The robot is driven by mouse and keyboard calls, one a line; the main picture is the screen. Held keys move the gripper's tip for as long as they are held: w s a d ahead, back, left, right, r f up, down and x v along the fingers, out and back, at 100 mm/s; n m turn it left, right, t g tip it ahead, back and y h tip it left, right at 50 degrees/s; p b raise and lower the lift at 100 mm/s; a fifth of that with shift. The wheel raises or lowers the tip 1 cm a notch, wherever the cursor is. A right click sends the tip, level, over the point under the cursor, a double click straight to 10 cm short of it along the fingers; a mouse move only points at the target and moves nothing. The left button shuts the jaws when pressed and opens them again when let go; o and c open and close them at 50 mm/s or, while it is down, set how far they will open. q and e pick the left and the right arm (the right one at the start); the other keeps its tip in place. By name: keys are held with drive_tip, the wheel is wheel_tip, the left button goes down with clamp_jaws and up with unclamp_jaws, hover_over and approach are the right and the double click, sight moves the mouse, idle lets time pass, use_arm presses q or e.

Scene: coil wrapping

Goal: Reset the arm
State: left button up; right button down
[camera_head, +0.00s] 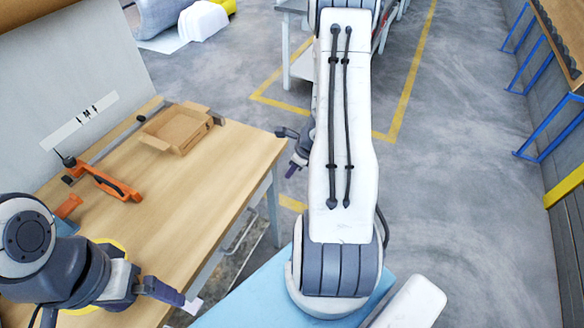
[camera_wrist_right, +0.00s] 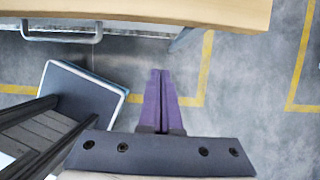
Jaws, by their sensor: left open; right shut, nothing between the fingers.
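My right arm stretches forward through the middle of the head view. My right gripper (camera_head: 291,171) hangs over the floor, just off the table's right edge. In the right wrist view its purple fingers (camera_wrist_right: 161,100) are pressed together with nothing between them. My left gripper (camera_head: 174,296) is at the lower left, over the near part of the wooden table (camera_head: 200,180). It is open, with one purple finger clearly visible. A yellow ring-shaped thing (camera_head: 112,243) lies on the table, mostly hidden behind my left arm.
An open cardboard box (camera_head: 176,128) and an orange-handled tool (camera_head: 104,183) lie on the table. A smaller orange thing (camera_head: 69,206) lies near my left arm. A grey cart (camera_head: 300,62) stands ahead, and a blue-legged bench (camera_head: 550,130) at right. The floor between is clear.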

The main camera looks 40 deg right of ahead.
drive_tip(key=shift+s+r, duration=0.2)
drive_tip(key=shift+r, duration=0.25)
drive_tip(key=w+a+r+n+y, duration=0.1)
drive_tip(key=a+r+n, duration=0.35)
drive_tip(key=a, duration=0.35)
drive_tip(key=w+a+r+n+g+y, duration=0.1)
drive_tip(key=a+r+n, duration=0.3)
drive_tip(key=a+n, duration=0.25)
drive_tip(key=w+a+r+n+y, duration=0.1)
drive_tip(key=w+a+r+n, duration=0.1)
drive_tip(key=a+r+n, duration=0.45)
drive_tip(key=s+a+r+n+g, duration=0.3)
drive_tip(key=s+a+n, duration=0.75)
drive_tip(key=a, duration=0.25)
drive_tip(key=s+r+n+h, duration=0.3)
drive_tip(key=s+n, duration=0.6)
drive_tip(key=n, duration=0.2)
drive_tip(key=shift+s+d+r+h, duration=0.25)
drive_tip(key=shift+s+r+h, duration=0.05)
drive_tip(key=shift+s, duration=0.05)
